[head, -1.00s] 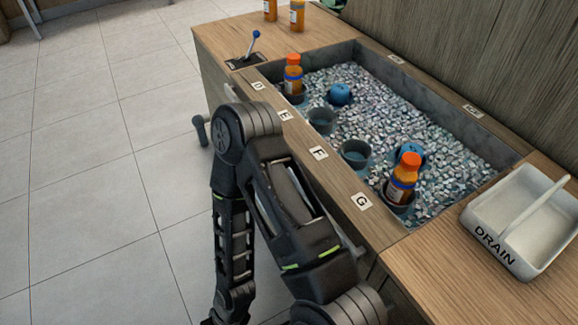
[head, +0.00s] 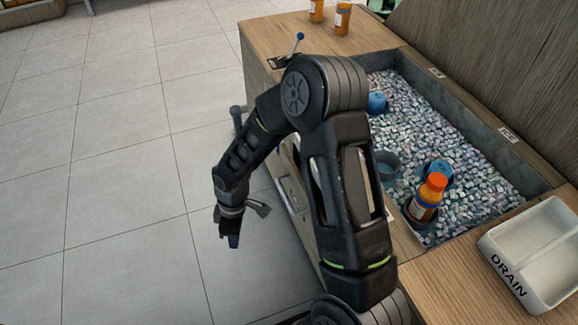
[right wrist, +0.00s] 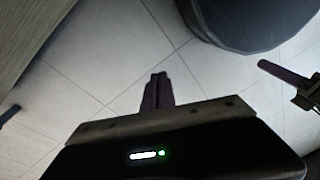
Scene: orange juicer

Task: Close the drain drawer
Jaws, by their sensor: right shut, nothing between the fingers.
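My right gripper (head: 233,240) hangs over the floor, left of the cabinet front, pointing down. In the right wrist view its fingers (right wrist: 158,92) are together and empty. A grey part with a dark slot (head: 292,188), possibly the drain drawer, shows on the cabinet front behind my right arm; most of it is hidden and I cannot tell how far it stands out. The gripper is apart from it. A finger-like part at the right edge of the wrist view looks like my left gripper (right wrist: 285,75); its opening is unclear.
A white tray labelled DRAIN (head: 496,242) stands on the counter at right. An orange-capped bottle (head: 428,198) stands in the ice basin (head: 508,165). The tiled floor at left is clear.

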